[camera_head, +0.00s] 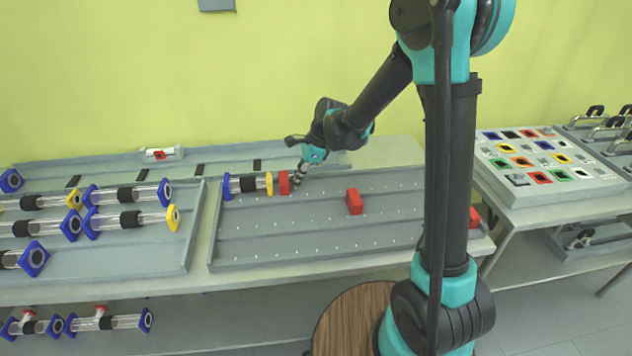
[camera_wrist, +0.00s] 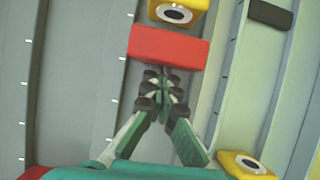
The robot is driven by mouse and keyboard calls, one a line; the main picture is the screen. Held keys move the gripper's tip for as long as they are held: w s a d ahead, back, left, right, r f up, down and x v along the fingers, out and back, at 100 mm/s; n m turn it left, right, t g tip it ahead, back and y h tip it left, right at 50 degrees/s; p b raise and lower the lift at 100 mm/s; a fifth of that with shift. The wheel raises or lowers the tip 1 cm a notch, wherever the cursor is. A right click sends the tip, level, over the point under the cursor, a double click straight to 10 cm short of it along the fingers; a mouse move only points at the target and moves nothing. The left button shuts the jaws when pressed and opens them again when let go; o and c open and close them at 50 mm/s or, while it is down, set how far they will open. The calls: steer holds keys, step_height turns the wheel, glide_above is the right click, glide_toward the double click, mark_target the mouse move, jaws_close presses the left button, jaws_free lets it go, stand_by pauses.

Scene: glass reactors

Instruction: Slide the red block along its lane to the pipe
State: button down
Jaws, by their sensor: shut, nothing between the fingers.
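A red block (camera_head: 284,182) stands in the far lane of the grey laned tray (camera_head: 300,222), close to the yellow end of a glass pipe (camera_head: 250,183). In the wrist view the red block (camera_wrist: 170,47) lies just beyond my fingertips, with the pipe's yellow end (camera_wrist: 178,12) right behind it. My gripper (camera_head: 299,177) is shut and empty, to the right of the block in the same lane. In the wrist view its fingertips (camera_wrist: 163,82) are together at the near face of the block; I cannot tell if they touch it.
A second red block (camera_head: 354,201) stands in a nearer lane, and another red piece (camera_head: 475,217) shows at the tray's right end, partly behind my arm. Several pipes lie on the left tray (camera_head: 140,258). A board of coloured tiles (camera_head: 545,165) stands at the right.

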steer(key=shift+s+a, duration=0.15)
steer(key=shift+a, duration=0.55)
steer(key=shift+d, duration=0.2)
steer(key=shift+w+d, duration=0.15)
steer(key=shift+d, duration=0.45)
steer(key=shift+w+d, duration=0.15)
steer(key=shift+d, duration=0.4)
step_height(320, 180, up, 11)
stand_by(0.4)
stand_by(0.3)
